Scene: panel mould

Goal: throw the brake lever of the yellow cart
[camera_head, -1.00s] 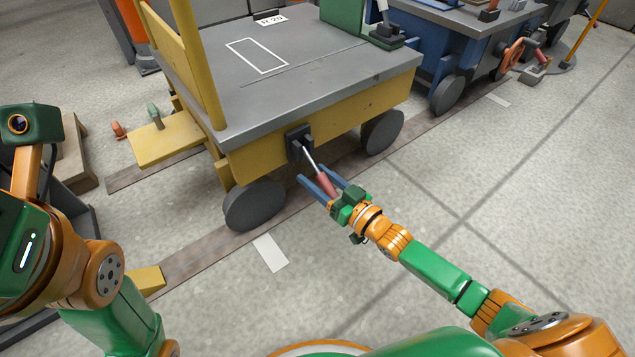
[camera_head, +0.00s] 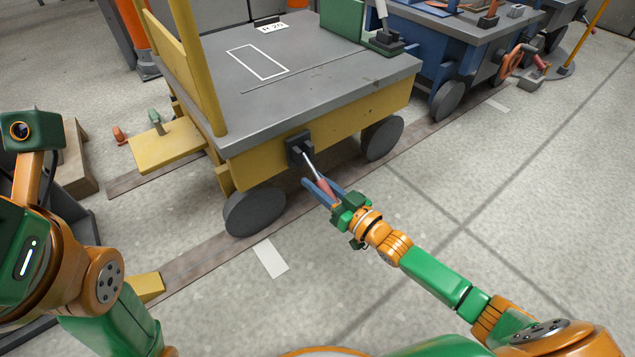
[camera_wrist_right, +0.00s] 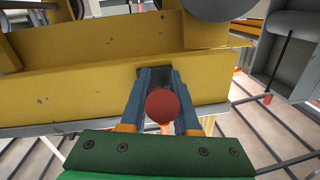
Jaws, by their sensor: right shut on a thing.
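The yellow cart (camera_head: 340,132) stands on a floor rail, with a grey top and dark wheels. Its brake lever (camera_head: 311,165) comes out of a dark bracket (camera_head: 299,148) on the near yellow side; it has a metal rod and a red grip and slants down towards me. My right gripper (camera_head: 322,190) is shut on the red grip. In the right wrist view the round red end of the brake lever (camera_wrist_right: 162,105) sits between the two blue fingers. My left arm shows at the left of the head view, but its fingertips are out of sight.
A blue cart (camera_head: 425,55) with an upright lever stands behind the yellow one. A yellow pedal plate (camera_head: 165,146) juts out at the cart's left end. A yellow block (camera_head: 148,287) lies near the rail at lower left.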

